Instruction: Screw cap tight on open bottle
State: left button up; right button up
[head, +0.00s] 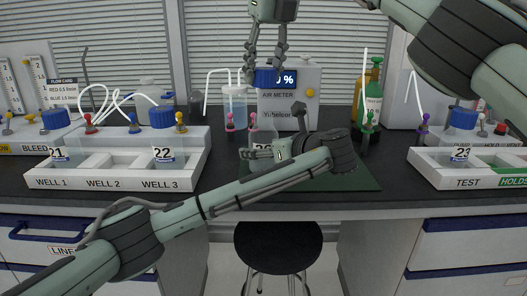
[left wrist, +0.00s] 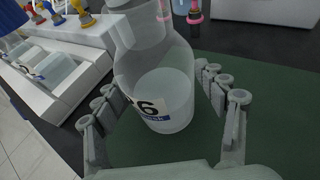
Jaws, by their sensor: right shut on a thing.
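A clear bottle (head: 264,133) stands on the green mat (head: 345,180) at the centre of the bench, its top without a cap. In the left wrist view the bottle (left wrist: 155,85) shows clear liquid and a label, partly cut, ending in 6. My left gripper (head: 262,152) is low at the bottle, with its fingers (left wrist: 165,90) on either side of it and spread wide. They look open around it; contact is not clear. My right gripper (head: 266,70) points down above the bottle and is shut on a blue cap (head: 265,77), apart from the bottle's mouth.
A white well rack (head: 117,185) with bottles 21 and 22 stands left. A TEST/HOLD rack (head: 440,178) with bottle 23 stands right. An air meter (head: 291,103), a tubed vessel (head: 235,106) and a green cylinder (head: 373,100) stand close behind. The mat's right side is clear.

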pick_arm(q)
jog(key=c, duration=1.4)
jog(key=shift+o, duration=0.2)
pick_arm(e)
send_over(262, 114)
jog(key=shift+s+d+f, duration=0.1)
jog(key=shift+s+f, duration=0.05)
jog(key=shift+f, duration=1.1)
jog(key=shift+s+f, duration=0.1)
jog(key=shift+f, duration=1.15)
jog(key=shift+f, duration=0.85)
jog(key=shift+f, duration=0.55)
